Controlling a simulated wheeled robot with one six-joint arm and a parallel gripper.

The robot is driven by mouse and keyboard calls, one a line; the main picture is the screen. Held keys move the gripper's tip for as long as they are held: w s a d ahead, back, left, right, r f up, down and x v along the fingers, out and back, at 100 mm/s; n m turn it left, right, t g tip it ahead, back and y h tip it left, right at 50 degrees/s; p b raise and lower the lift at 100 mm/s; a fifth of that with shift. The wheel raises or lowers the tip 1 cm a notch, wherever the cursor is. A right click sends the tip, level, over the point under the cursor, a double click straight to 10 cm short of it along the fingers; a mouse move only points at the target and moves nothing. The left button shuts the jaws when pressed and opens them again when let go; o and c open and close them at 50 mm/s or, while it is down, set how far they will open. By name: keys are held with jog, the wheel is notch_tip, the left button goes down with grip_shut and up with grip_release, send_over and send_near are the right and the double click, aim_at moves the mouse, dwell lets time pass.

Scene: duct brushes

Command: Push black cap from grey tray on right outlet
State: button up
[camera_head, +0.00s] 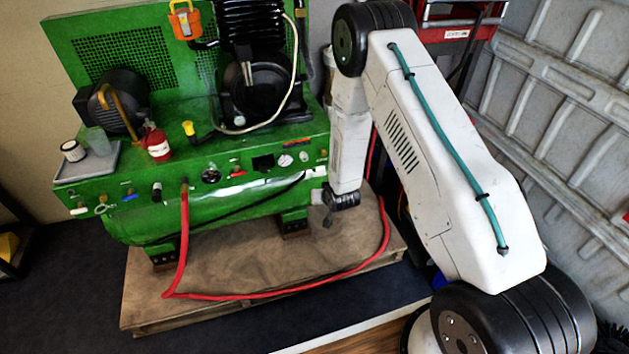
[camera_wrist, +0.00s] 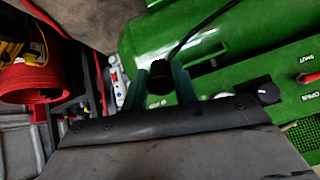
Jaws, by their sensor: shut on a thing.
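In the wrist view my gripper (camera_wrist: 159,86) is shut on the black cap (camera_wrist: 160,76), which sits between its two teal fingers. The cap faces the green machine's tank and hides what lies straight behind it, so I cannot tell whether it touches an outlet. In the head view my arm reaches down to the right end of the green machine (camera_head: 225,150), where the wrist covers the held cap and the right outlet. The grey tray (camera_head: 103,164) is on the machine's left end. It holds a white jar (camera_head: 73,152) and a translucent green cup (camera_head: 98,141).
A red bottle (camera_head: 157,144) stands beside the tray. A red hose (camera_head: 230,296) loops over the wooden pallet (camera_head: 220,262). In the wrist view a black knob (camera_wrist: 265,92) and a red handle (camera_wrist: 309,77) are right of the gripper. A ribbed wall (camera_head: 560,110) is at right.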

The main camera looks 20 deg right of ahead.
jog(key=w+t, duration=0.1)
jog(key=t, duration=0.1)
jog(key=w+t, duration=0.1)
jog(key=t, duration=0.1)
jog(key=w+a+r+m+t, duration=0.1)
jog(key=shift+w+r+t+h, duration=0.1)
jog(key=shift+w+t+h, duration=0.1)
jog(key=shift+t+h, duration=0.15)
jog(key=shift+w+a+r+m+t, duration=0.15)
jog(key=shift+w+a+r+t, duration=0.05)
jog(key=shift+w+r+t, duration=1)
jog(key=shift+w+a+r+m+t, duration=0.15)
jog(key=shift+w+r+t, duration=0.7)
jog(key=shift+w+t, duration=0.6)
jog(key=shift+f, duration=0.15)
jog(key=shift+w, duration=0.6)
